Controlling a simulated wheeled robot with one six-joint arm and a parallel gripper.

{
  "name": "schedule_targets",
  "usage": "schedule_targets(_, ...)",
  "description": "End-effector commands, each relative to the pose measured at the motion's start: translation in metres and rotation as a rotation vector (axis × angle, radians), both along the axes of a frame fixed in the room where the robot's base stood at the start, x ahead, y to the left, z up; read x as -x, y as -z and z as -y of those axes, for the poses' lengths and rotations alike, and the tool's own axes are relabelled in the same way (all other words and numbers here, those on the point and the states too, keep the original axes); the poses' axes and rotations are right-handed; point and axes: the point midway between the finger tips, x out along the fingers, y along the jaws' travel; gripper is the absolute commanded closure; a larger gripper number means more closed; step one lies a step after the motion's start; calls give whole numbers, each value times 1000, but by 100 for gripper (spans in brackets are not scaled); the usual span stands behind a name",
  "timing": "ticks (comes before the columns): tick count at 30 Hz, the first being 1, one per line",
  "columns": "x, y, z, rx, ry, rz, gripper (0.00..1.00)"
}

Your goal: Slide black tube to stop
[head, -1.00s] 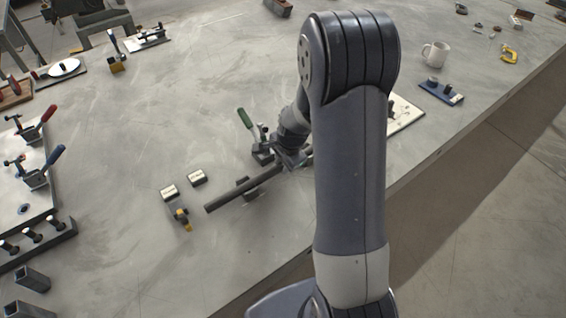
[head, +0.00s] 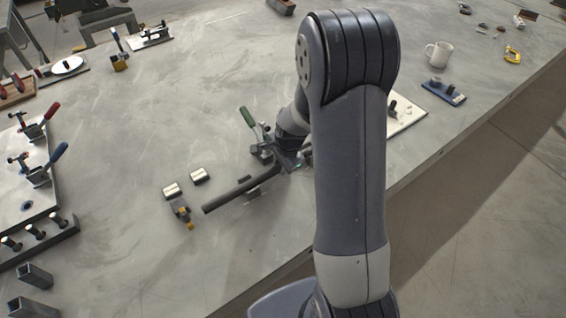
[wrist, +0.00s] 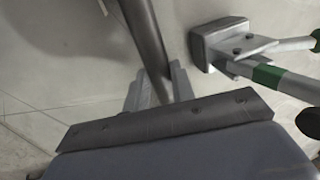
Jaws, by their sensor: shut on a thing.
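The black tube (head: 235,193) lies slanted across a low grey support (head: 252,192) in the head view, its free end to the lower left. My gripper (head: 286,166) is at the tube's upper right part, partly hidden behind my own arm. In the wrist view my gripper (wrist: 158,88) has a finger on each side of the tube (wrist: 148,38) and is shut on it. A toggle clamp with a green handle (head: 248,118) stands right by the gripper. Its grey base (wrist: 220,44) shows beside the tube in the wrist view. I cannot make out the stop.
A white plate (head: 402,117) lies right of my arm. A mug (head: 439,54) and blue fixture (head: 443,91) are farther right.

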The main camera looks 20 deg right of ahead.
Motion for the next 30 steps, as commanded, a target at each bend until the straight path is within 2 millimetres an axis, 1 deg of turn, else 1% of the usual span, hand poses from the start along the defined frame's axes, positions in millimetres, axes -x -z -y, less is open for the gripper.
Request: schedule_targets(30,6,-1,-18,0,-1,1,100)
